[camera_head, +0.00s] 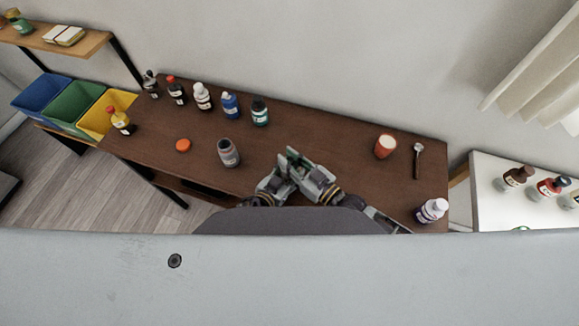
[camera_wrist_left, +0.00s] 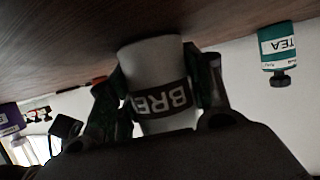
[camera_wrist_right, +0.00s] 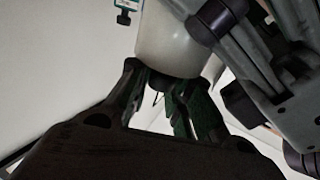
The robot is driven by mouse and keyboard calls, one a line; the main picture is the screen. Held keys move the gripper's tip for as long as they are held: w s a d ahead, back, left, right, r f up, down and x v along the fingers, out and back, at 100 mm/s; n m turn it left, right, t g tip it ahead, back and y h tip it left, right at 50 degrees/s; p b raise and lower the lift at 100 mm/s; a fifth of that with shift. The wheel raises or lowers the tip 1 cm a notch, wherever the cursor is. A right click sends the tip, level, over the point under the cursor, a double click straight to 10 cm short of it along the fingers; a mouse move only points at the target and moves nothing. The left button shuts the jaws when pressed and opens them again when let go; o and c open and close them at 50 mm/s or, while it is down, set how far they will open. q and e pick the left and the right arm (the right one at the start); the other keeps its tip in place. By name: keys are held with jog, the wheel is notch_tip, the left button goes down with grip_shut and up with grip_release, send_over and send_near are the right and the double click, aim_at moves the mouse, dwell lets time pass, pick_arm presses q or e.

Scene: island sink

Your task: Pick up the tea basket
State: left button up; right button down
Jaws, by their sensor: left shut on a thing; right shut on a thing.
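My left gripper (camera_head: 278,174) is shut on a pale cup (camera_wrist_left: 155,65) with a dark band and upside-down letters, in the left wrist view. The cup also shows in the right wrist view (camera_wrist_right: 175,42). My right gripper (camera_head: 302,164) is close beside the left one, over the table. In the right wrist view its fingers are shut near the cup's rim, around a thin dark piece (camera_wrist_right: 157,98) that looks like part of the tea basket. The rest of the basket is hidden, and I cannot tell how much is inside the cup.
Several bottles stand along the back of the brown table (camera_head: 330,130). A grey jar (camera_head: 228,153) and an orange lid (camera_head: 183,145) are left of my grippers.

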jog(key=shift+r, duration=0.2)
notch_tip(320, 180, up, 17)
jog(key=shift+r, duration=0.2)
dwell(1.8)
jog(key=shift+r, duration=0.15)
dwell(0.5)
pick_arm(q)
jog(key=o, duration=1.2)
jog(key=shift+c, duration=0.2)
jog(key=shift+s+a, duration=0.1)
jog(key=shift+s, duration=0.05)
jog(key=shift+v, duration=5.8)
